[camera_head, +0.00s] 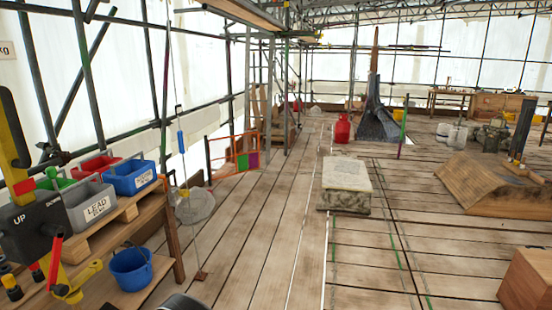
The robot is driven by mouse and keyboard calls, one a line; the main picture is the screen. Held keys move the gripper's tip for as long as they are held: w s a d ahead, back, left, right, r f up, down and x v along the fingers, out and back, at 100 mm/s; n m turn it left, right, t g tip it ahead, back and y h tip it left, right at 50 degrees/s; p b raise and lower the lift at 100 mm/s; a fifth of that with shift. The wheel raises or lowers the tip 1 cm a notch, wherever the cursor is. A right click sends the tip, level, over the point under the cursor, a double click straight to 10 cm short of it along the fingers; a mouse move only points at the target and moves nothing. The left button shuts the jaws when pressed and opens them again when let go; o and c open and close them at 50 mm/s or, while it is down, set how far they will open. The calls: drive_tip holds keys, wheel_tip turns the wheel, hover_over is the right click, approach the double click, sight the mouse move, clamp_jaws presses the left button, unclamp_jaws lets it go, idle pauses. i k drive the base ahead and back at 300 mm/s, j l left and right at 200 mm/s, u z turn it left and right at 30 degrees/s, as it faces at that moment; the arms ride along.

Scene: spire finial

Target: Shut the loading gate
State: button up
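The loading gate appears to be the orange-red railed frame (233,154) at the left edge of the deck, beyond the bins. It has a green panel and a purple panel low at its right end. It stands upright beside the scaffold poles. I cannot tell from here whether it is open or shut, and its latch is too small to make out. My gripper is not in view. A dark rounded shape at the bottom edge may be part of my own body.
A bench with colored bins (97,205) and a lever control marked UP and DOWN (36,228) stand at the near left. A blue bucket (131,268) sits below. A stone block (346,186) stands mid-deck, a red canister (342,129) beyond. Planks between bench and block are clear.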

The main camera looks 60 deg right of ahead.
sight(254, 160)
drive_tip(key=z, duration=1.85)
drive_tip(key=i, duration=8)
drive_tip(key=i+l+u, duration=0.2)
drive_tip(key=i, duration=0.25)
drive_tip(key=i+u, duration=0.15)
drive_tip(key=i, duration=0.35)
drive_tip(key=i+l+u, duration=0.2)
drive_tip(key=i, duration=0.25)
